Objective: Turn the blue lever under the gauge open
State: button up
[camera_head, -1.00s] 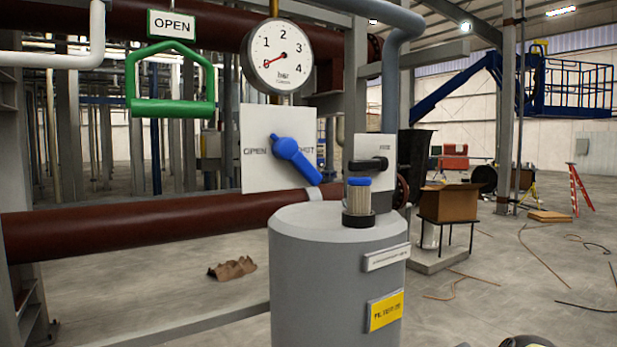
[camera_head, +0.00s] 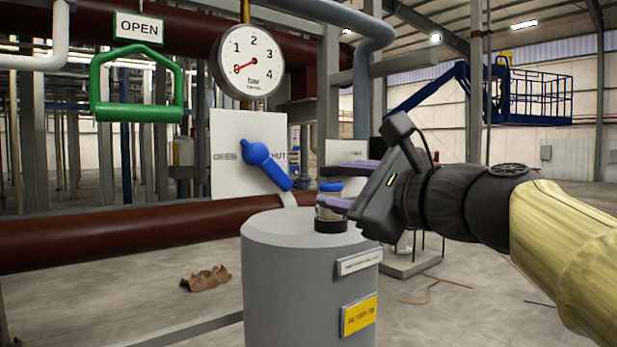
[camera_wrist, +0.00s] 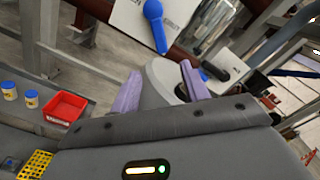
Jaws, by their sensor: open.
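The blue lever (camera_head: 267,165) sits on a white plate (camera_head: 226,136) marked OPEN on the left and, partly covered, SHUT on the right. Its handle slants down to the right. The pressure gauge (camera_head: 247,62) is above the plate, its red needle at the low end near 0. In the wrist view the lever (camera_wrist: 155,25) is at the top, beyond my fingers. The fingers also show in the wrist view (camera_wrist: 160,88).
A grey cylinder (camera_head: 300,285) stands below the lever with the jar on top. A green handle (camera_head: 137,104) hangs under an OPEN sign (camera_head: 138,27) at left. A dark red pipe (camera_head: 110,231) runs behind. The wrist view shows a red tray (camera_wrist: 65,107).

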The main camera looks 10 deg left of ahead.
aim_at(283, 178)
jog(key=p+x, duration=0.6)
jog(key=x, duration=1.1)
jog(key=shift+w, duration=0.1)
jog(key=shift+d+f, duration=0.1)
grip_shut()
